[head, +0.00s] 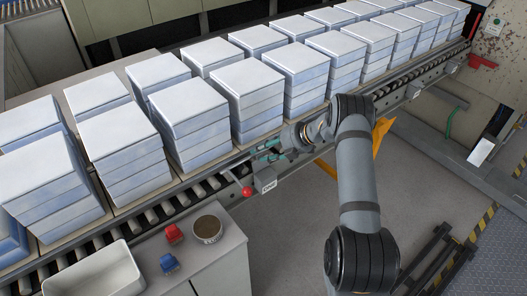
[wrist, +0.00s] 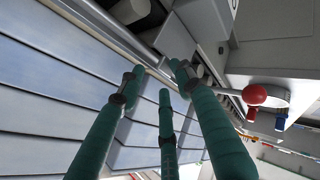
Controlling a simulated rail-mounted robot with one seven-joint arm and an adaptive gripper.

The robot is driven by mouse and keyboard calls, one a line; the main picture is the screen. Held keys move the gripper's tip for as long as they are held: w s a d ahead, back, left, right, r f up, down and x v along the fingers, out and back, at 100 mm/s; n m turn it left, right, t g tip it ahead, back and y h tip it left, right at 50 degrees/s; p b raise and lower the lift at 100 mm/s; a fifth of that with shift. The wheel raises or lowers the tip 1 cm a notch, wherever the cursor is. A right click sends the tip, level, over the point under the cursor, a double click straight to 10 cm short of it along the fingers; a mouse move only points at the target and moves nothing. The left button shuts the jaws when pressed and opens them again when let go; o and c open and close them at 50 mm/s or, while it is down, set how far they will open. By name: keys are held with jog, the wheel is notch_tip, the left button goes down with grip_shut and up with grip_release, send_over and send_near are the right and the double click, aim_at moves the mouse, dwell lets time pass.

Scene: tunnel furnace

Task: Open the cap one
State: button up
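My gripper (head: 264,151) is beside the front edge of the roller conveyor, close to the stacks of pale blocks. In the wrist view its three teal fingers (wrist: 159,80) are apart, with nothing seen held between them. A red ball knob (head: 247,191) on a thin lever is at the conveyor edge, below and left of my gripper; it also shows in the wrist view (wrist: 254,95), right of the fingers and apart from them. A small white label plate (head: 267,186) is beside the knob, its text unreadable. I cannot tell which part is cap one.
Stacks of pale blocks (head: 240,85) line the roller conveyor (head: 187,198). A cabinet (head: 218,245) at front left bears a red piece (head: 174,232), a blue piece (head: 169,263), a round dish (head: 207,229) and a white tray (head: 95,275). A yellow bracket (head: 383,132) is behind my arm.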

jog(key=v, duration=1.2)
